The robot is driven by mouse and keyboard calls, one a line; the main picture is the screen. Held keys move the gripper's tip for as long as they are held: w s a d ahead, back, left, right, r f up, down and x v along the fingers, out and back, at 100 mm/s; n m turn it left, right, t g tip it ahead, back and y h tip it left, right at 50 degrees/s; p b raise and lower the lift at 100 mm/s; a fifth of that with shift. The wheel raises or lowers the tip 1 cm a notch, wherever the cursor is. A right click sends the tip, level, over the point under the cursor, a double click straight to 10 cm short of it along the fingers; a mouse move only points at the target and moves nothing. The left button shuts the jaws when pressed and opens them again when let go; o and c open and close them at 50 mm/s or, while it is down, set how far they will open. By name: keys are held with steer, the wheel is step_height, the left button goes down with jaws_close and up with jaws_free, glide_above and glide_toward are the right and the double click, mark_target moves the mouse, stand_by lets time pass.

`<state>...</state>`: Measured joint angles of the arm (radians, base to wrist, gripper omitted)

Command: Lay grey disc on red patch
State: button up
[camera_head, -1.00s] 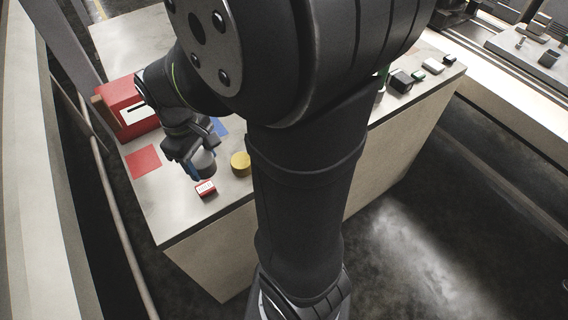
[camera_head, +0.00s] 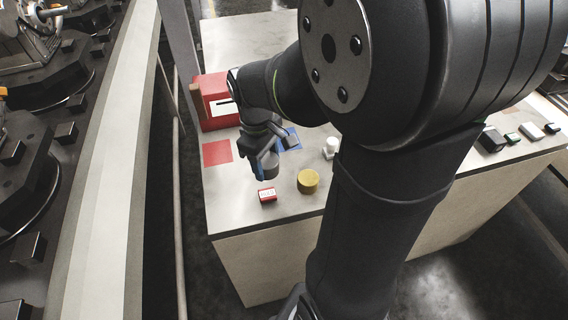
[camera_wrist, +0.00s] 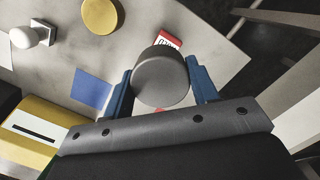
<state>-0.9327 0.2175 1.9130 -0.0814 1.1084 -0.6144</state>
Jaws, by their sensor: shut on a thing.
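My gripper (camera_wrist: 160,85) is shut on the grey disc (camera_wrist: 160,75), a thick round piece held between two blue fingers in the wrist view. In the head view the disc (camera_head: 271,165) hangs at my gripper (camera_head: 265,168), above the table, behind the small red-and-white box. The red patch (camera_head: 217,152) is a flat square on the table, left of my gripper and apart from it. In the wrist view a small red sliver shows beside the disc; I cannot tell what it belongs to.
A small red-and-white box (camera_head: 267,195) and a yellow cylinder (camera_head: 308,181) stand near the front edge. A blue patch (camera_head: 291,138) and a white knobbed piece (camera_head: 331,148) lie behind. A red slotted box (camera_head: 215,100) stands behind the red patch. A yellow slotted box (camera_wrist: 22,140) shows in the wrist view.

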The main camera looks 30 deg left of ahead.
steer(key=w+a+n+t, duration=0.1)
steer(key=w+a+n, duration=0.2)
steer(key=a+n, duration=0.75)
steer(key=n+y, duration=0.2)
steer(key=n, duration=1.2)
glide_above(217, 151)
steer(key=shift+s+d+f, duration=0.1)
steer(key=shift+f, duration=0.65)
steer(key=shift+s+d+f, duration=0.1)
steer(key=shift+f, duration=0.6)
steer(key=shift+f, duration=3.45)
steer(key=shift+f, duration=0.55)
steer(key=o, duration=1.3)
